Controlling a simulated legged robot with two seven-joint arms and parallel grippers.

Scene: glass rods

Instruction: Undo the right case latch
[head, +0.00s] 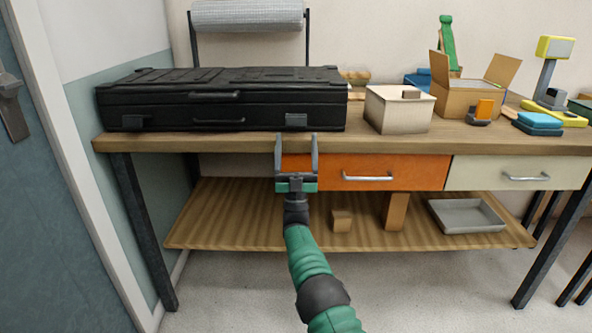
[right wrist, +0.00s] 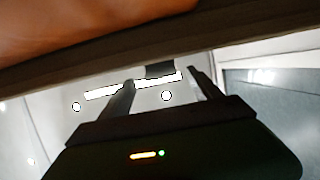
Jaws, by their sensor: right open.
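A long black case (head: 230,107) lies closed on the wooden workbench. Its right latch (head: 296,120) is a dark grey block low on the front face, near the right end. A matching left latch (head: 132,122) sits near the left end. My right gripper (head: 297,137) is open and empty, pointing up at the bench front, with its fingertips just below the right latch in the picture. Whether they touch it cannot be told. The right wrist view shows the two spread fingers (right wrist: 160,80) with a small dark block beyond them. My left gripper is not seen.
The bench edge (head: 400,146) and an orange drawer (head: 365,172) with a bar handle are close to my right gripper. A cream box (head: 399,109) stands right of the case, with an open cardboard box (head: 470,100) beyond it. A lower shelf (head: 230,220) runs underneath.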

